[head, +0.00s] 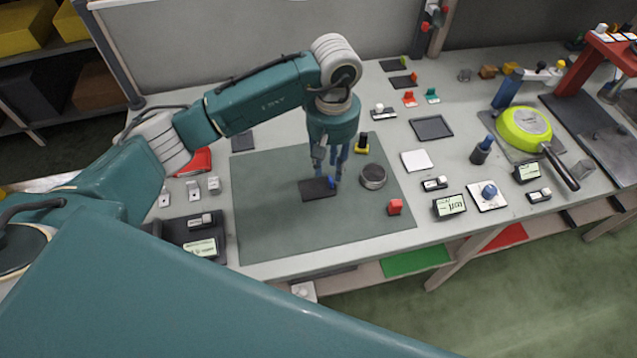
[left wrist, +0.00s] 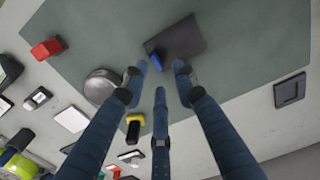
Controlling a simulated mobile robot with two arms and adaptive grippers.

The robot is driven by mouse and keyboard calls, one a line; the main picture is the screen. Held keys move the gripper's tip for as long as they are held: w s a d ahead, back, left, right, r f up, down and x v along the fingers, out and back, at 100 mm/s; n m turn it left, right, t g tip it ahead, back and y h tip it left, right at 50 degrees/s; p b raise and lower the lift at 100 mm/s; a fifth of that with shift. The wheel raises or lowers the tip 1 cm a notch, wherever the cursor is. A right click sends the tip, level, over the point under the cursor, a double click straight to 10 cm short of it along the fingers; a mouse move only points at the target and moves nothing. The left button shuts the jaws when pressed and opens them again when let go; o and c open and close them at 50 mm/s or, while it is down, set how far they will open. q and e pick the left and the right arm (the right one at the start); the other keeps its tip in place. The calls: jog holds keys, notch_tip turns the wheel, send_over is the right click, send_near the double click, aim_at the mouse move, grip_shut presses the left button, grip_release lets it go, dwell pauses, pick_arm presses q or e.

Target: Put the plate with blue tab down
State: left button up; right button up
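The dark plate (head: 314,189) lies on the grey-green mat (head: 270,225), with its blue tab (head: 332,182) at its right end. In the left wrist view the plate (left wrist: 183,38) and blue tab (left wrist: 154,60) show just beyond the fingertips. My left gripper (head: 330,178) points down over the tab end of the plate. Its fingers (left wrist: 158,78) are spread with gaps between them, and none is seen closed on the tab. Whether a fingertip touches the tab cannot be told. My right gripper is not in view.
A round metal tin (head: 373,177), a red block (head: 395,207) and a yellow-and-black piece (head: 362,144) stand near the plate's right. A green pan (head: 524,128) lies farther right. The mat's front and left parts are clear.

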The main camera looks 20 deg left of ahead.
aim_at(317, 186)
pick_arm(q)
jog(key=shift+f, duration=1.45)
grip_shut()
jog(key=shift+r, duration=0.1)
